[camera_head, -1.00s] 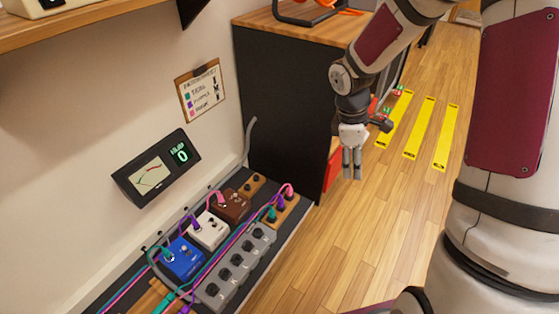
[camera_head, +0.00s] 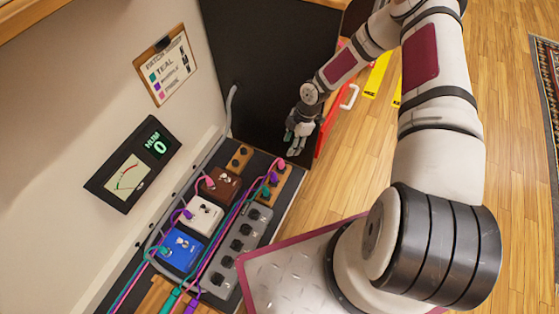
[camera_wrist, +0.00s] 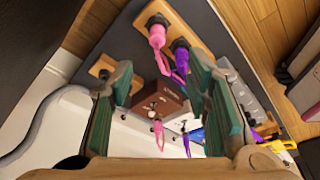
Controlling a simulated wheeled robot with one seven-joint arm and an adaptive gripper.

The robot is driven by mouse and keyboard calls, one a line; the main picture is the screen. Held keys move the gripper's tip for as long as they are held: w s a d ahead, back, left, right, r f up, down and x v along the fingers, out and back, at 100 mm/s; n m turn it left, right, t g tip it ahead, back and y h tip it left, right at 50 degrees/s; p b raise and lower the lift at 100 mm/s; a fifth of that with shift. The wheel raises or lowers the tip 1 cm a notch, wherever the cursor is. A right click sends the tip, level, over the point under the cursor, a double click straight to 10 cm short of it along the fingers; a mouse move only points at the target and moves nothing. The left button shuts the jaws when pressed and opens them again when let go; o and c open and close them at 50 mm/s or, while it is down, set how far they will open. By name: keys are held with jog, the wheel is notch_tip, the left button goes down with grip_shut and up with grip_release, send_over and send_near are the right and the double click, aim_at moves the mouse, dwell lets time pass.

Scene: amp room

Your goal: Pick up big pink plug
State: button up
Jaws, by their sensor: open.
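The big pink plug (camera_head: 282,163) stands in the wooden socket block at the far right end of the pedalboard. It also shows in the wrist view (camera_wrist: 157,38), upper middle, in a dark round socket, with a pink cable trailing from it. A purple plug (camera_wrist: 181,56) sits right beside it. A smaller pink plug (camera_wrist: 158,130) is at the brown pedal (camera_wrist: 157,101). My gripper (camera_head: 295,146) is open and empty, just above and beyond the big pink plug in the head view. In the wrist view, its teal-padded fingers (camera_wrist: 161,78) are apart, with the plug past their tips.
Purple (camera_head: 273,178) and teal (camera_head: 266,191) plugs stand in the same block. White (camera_head: 204,215) and blue (camera_head: 181,250) pedals and a grey knob unit (camera_head: 240,245) fill the board. The dark cabinet (camera_head: 262,70) stands behind my gripper. Wooden floor lies right.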

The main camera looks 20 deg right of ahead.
aim_at(282, 161)
jog(key=b+x, duration=0.2)
jog(key=x, duration=0.5)
jog(key=shift+f, duration=0.3)
jog(key=shift+b+x, duration=1.55)
jog(key=shift+x, duration=1.05)
jog(key=shift+w, duration=0.25)
grip_shut()
